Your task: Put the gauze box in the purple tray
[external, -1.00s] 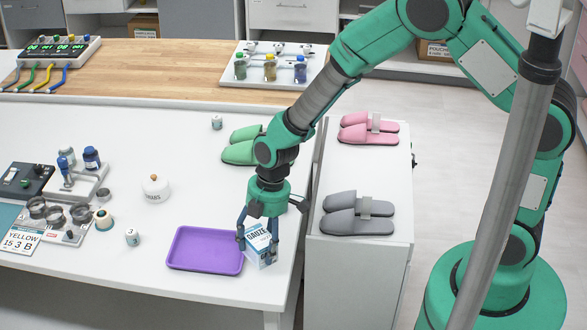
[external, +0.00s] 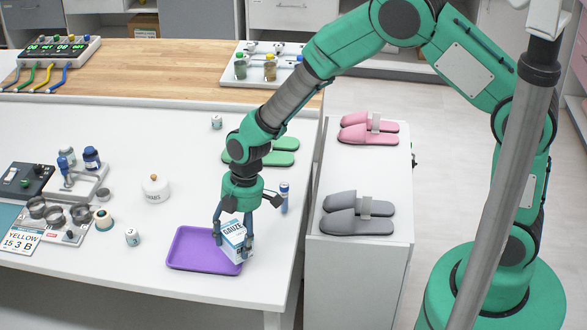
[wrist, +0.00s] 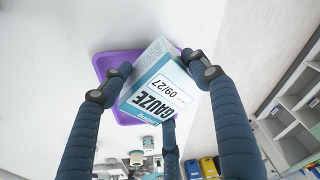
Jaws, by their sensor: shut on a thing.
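The gauze box (external: 235,238), white and blue with "GAUZE" on it, is in my gripper (external: 233,236), whose fingers are shut on its sides. It also shows in the wrist view (wrist: 160,84), slightly tilted between the fingers. The purple tray (external: 190,255) lies on the white table near its front edge. In the external view the box overlaps the right end of the tray; its height above the tray cannot be told exactly. In the wrist view the tray (wrist: 104,62) shows behind the box, partly hidden by it and the fingers.
A blue-capped tube (external: 284,197) stands right of my gripper. Green slippers (external: 282,158) lie behind my wrist. A side cabinet (external: 358,262) with grey slippers (external: 358,215) is at right.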

